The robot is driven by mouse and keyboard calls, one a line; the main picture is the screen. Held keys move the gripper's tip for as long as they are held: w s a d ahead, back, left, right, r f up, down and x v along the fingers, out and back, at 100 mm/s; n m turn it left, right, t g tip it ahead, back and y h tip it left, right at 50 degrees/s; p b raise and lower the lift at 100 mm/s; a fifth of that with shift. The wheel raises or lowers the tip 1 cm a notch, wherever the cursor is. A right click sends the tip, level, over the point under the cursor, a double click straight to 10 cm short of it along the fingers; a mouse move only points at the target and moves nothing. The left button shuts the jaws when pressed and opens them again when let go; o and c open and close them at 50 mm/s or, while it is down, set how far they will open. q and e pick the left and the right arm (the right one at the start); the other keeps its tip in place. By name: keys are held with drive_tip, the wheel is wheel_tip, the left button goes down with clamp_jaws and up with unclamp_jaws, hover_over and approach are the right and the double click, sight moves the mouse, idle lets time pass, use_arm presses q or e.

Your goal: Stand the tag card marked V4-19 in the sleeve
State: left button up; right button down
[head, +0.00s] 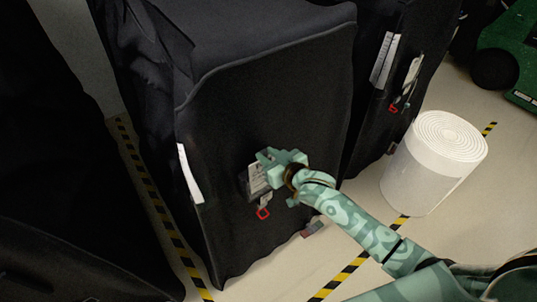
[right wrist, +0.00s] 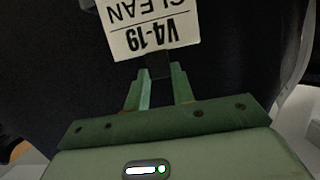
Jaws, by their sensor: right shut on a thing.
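The tag card marked V4-19 CLEAN (right wrist: 150,28) is white with black print and shows upside down in the right wrist view. My right gripper (right wrist: 160,78) is shut on a dark part at the card's edge. In the head view the card (head: 257,178) is in front of the black cover of the middle cart, just below and left of my right gripper (head: 266,160). The sleeve is hard to make out there, dark against the cover and partly hidden. I cannot tell whether the card is inside it or in front of it. My left gripper is not in view.
The middle cart (head: 270,85) has a white strip (head: 190,174) and a red loop (head: 263,213). Another covered cart (head: 370,110) stands behind right with its own card (head: 413,70). A white roll (head: 433,165) stands on the floor at right. Yellow-black tape (head: 345,272) marks the floor.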

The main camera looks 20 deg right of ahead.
drive_tip(key=shift+f, duration=0.45)
drive_tip(key=c, duration=1.1)
unclamp_jaws()
drive_tip(key=shift+s, duration=0.1)
drive_tip(key=p+v, duration=0.1)
drive_tip(key=v, duration=1.5)
drive_tip(key=shift+r, duration=0.15)
drive_tip(key=shift+d, duration=0.1)
